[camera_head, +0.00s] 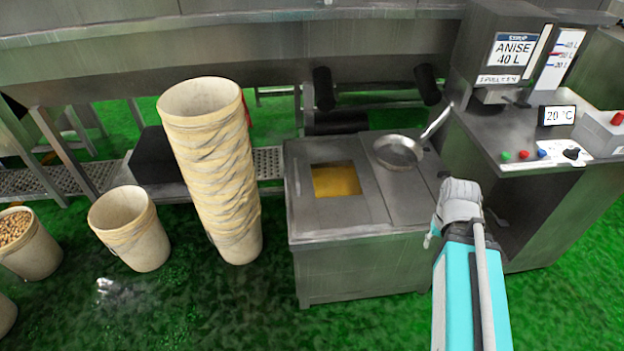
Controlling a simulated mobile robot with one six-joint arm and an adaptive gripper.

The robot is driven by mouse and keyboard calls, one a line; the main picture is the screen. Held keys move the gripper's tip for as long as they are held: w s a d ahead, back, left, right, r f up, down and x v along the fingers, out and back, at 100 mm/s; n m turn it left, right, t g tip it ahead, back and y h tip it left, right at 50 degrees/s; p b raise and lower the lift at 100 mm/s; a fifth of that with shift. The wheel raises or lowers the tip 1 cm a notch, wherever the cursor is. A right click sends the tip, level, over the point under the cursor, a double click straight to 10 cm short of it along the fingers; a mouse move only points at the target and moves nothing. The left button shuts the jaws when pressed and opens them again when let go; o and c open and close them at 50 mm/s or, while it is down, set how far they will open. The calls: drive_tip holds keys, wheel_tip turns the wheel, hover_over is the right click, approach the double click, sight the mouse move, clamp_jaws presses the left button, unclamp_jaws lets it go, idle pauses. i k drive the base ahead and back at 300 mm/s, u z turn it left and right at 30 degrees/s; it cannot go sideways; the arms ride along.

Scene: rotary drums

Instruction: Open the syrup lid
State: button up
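A steel syrup box (330,262) stands in the middle of the view. Its top has a square opening (336,180) with yellow-orange contents showing. Right of the opening is a flat steel top panel (405,195) with a visible seam; I cannot tell whether this is the lid. A round steel pan or ladle (398,150) lies on top, its handle pointing up and right. My gripper (450,190) is at the end of the turquoise arm, just right of the box's top edge. Its fingers are not clear, and I see nothing held.
A dispenser with an "ANISE 40 L" sign (514,50) stands at the right, with coloured buttons (523,155) and a "20 °C" display (559,115). A tall stack of buckets (215,170) stands left of the box. Green floor is free in front.

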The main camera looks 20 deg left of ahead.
sight(311, 213)
drive_tip(key=u, duration=0.6)
drive_tip(key=k, duration=0.9)
drive_tip(key=u, duration=0.1)
drive_tip(key=i, duration=0.8)
